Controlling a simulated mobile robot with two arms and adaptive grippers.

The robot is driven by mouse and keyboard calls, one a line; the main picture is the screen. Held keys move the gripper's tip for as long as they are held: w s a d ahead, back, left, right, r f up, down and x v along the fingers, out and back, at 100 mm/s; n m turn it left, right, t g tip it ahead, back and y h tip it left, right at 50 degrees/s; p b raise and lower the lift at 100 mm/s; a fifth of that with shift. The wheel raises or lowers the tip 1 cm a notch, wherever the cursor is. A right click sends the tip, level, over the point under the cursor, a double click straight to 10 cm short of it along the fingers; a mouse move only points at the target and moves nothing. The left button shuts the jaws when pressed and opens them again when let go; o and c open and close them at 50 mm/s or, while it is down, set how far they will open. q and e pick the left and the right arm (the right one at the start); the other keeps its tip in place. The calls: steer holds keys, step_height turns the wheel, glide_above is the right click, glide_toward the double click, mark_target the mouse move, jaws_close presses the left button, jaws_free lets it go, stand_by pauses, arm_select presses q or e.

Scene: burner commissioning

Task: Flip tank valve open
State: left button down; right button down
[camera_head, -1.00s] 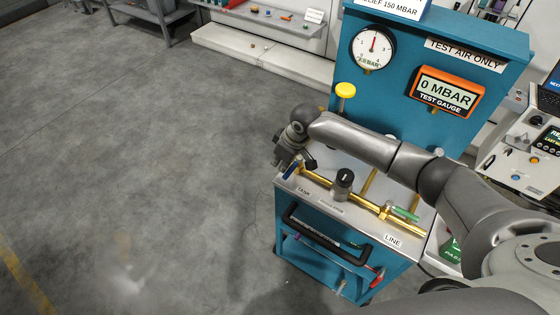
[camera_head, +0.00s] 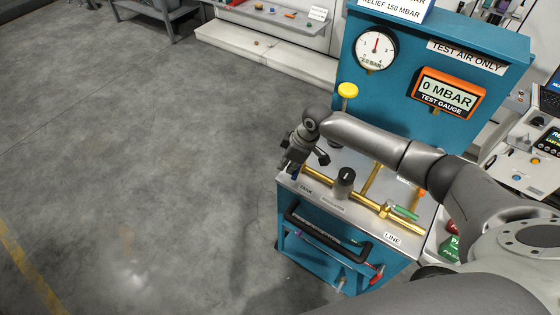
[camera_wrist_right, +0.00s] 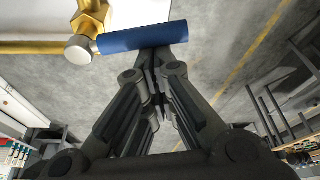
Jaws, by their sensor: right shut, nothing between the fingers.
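The tank valve's blue lever (camera_wrist_right: 145,37) shows in the right wrist view, sticking out sideways from a brass valve body (camera_wrist_right: 90,18) with a pale round nut. My right gripper (camera_wrist_right: 156,55) is shut and empty, its fingertips right at the lever's near edge; I cannot tell if they touch. In the head view my right gripper (camera_head: 290,164) is at the left end of the brass pipe, by the TANK label (camera_head: 306,189), and hides the lever there. My left gripper is not in view.
A black regulator knob (camera_head: 345,178) stands right of the gripper on the teal cart. A green lever (camera_head: 404,212) sits farther along the pipe near LINE. A dial gauge (camera_head: 375,48) and a test gauge reading 0 MBAR (camera_head: 445,93) are on the panel. Floor to the left is clear.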

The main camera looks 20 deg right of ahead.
steer(key=shift+s+d+n+g, duration=0.35)
steer(key=shift+s+n, duration=0.2)
steer(key=shift+n, duration=0.45)
steer(key=shift+s+d+f+n+y+b, duration=0.1)
steer(key=shift+s+d+n+y+b, duration=0.25)
steer(key=shift+n, duration=0.55)
steer(key=n, duration=0.1)
steer(key=s+d+n+g+b, duration=0.1)
steer(key=n, duration=0.1)
steer(key=shift+s+d+n+g, duration=0.15)
steer(key=shift+d+n+g, duration=0.1)
steer(key=shift+d+n, duration=0.05)
steer(key=n+b, duration=0.1)
steer(key=d+n, duration=0.1)
steer(key=shift+s+d+n+g+b, duration=0.2)
steer(key=shift+s+n+g+b, duration=0.1)
steer(key=shift+n+g+b, duration=0.1)
steer(key=shift+d+n, duration=0.45)
steer(key=shift+n, duration=0.35)
steer(key=shift+s+d+g, duration=0.1)
steer(key=shift+d+g, duration=0.2)
steer(key=shift+d, duration=0.65)
